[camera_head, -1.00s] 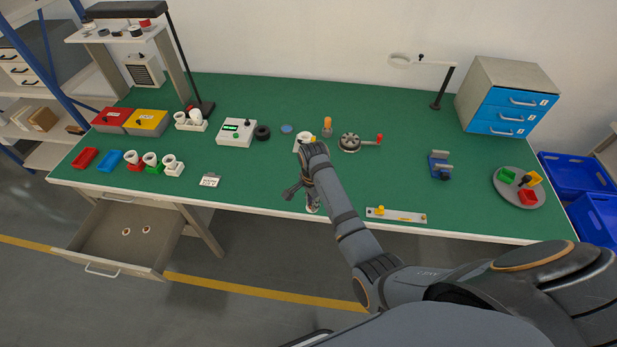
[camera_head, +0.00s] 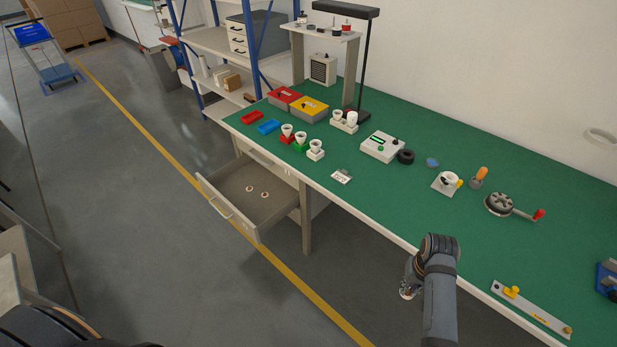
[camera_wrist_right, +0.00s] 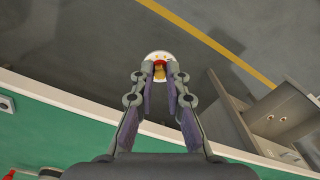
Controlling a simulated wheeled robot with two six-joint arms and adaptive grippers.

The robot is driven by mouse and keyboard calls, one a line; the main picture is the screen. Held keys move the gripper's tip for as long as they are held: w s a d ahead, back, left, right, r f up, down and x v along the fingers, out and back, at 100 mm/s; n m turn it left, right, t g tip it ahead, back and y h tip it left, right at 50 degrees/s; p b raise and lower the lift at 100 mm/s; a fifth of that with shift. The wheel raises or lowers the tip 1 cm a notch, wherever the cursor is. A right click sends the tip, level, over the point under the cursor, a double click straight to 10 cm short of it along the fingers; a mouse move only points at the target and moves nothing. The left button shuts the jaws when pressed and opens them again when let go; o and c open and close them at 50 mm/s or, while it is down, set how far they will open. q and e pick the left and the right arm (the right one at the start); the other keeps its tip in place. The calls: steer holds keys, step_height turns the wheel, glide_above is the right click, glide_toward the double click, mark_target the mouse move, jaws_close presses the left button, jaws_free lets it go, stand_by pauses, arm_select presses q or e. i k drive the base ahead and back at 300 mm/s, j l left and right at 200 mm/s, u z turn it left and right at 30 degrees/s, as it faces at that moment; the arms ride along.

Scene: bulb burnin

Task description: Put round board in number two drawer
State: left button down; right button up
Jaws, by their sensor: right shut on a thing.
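My right gripper (camera_head: 408,288) hangs just off the front edge of the green table, with its tips pointing down. In the right wrist view the fingers (camera_wrist_right: 160,82) are closed on a small round board (camera_wrist_right: 159,57), white with a yellow and reddish middle. In the head view the board is mostly hidden by the hand. An open grey drawer (camera_head: 222,203) sticks out under the table's left part, with two small round pieces (camera_head: 257,192) on its floor. It also shows at right in the wrist view (camera_wrist_right: 262,112). I cannot read its number. My left gripper is out of view.
The table (camera_head: 385,205) carries small white cups (camera_head: 315,150), red and yellow boxes (camera_head: 310,108), a meter box (camera_head: 381,146), a crank device (camera_head: 500,204) and a strip with a yellow knob (camera_head: 535,312). The floor between gripper and drawer is clear; a table leg (camera_head: 306,218) stands there.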

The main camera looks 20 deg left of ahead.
mark_target(253, 195)
steer(key=i+j, duration=0.2)
steer(key=j, duration=0.3)
steer(key=i+j+z, duration=0.1)
steer(key=j, duration=0.4)
steer(key=i+j, duration=0.25)
steer(key=j, duration=0.25)
steer(key=i+j+z, duration=0.1)
steer(key=j, duration=0.45)
steer(key=i+j, duration=0.2)
steer(key=j, duration=0.3)
steer(key=i+j+z, duration=0.1)
steer(key=j, duration=0.45)
steer(key=i+j, duration=0.2)
steer(key=j, duration=0.35)
steer(key=i+j+z, duration=0.1)
steer(key=j, duration=0.4)
